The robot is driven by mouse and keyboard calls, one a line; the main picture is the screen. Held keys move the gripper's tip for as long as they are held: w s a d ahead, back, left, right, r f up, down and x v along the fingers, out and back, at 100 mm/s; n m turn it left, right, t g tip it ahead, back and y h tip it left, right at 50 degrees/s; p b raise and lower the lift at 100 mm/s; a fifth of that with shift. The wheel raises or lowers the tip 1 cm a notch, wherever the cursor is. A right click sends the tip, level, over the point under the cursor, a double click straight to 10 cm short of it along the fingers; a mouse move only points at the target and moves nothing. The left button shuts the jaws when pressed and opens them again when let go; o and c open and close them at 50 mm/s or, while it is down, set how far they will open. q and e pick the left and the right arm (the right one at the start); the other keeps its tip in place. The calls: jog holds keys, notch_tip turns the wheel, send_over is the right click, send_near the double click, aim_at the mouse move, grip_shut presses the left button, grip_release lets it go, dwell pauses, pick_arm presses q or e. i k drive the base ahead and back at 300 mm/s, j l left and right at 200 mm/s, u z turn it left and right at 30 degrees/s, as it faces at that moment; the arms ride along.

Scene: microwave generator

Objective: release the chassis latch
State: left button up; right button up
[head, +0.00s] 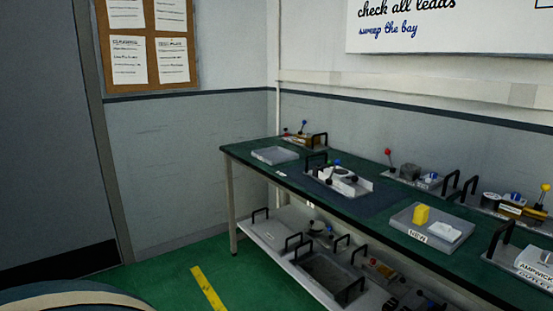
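Several grey chassis with black handles stand on the green workbench (285,175). One chassis (362,187) sits on the dark mat (385,203) near the bench's middle, with white and dark parts and a blue-topped piece on it. Others are at the back left (308,141), at the back middle (425,182), and at the right. A latch cannot be made out on any of them at this size. Neither of my grippers is in view.
A grey tray (275,156) lies at the bench's left. A tray labelled NEW (418,237) holds a yellow block (421,215) and a white piece (444,232). The lower shelf (262,232) holds more chassis. Green floor with a yellow stripe (208,290) lies open left of the bench.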

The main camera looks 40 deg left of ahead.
aim_at(337, 161)
jog(key=u, duration=1.05)
jog(key=j+z, duration=0.1)
jog(key=z, duration=0.4)
jog(key=i+j+z, duration=0.2)
jog(key=j+z, duration=0.2)
jog(key=j, duration=0.2)
jog(key=i+j+z, duration=0.1)
jog(key=j+z, duration=0.15)
jog(key=i+j+z, duration=0.1)
jog(key=j, duration=2.05)
jog(key=i+z, duration=0.05)
jog(key=i, duration=0.05)
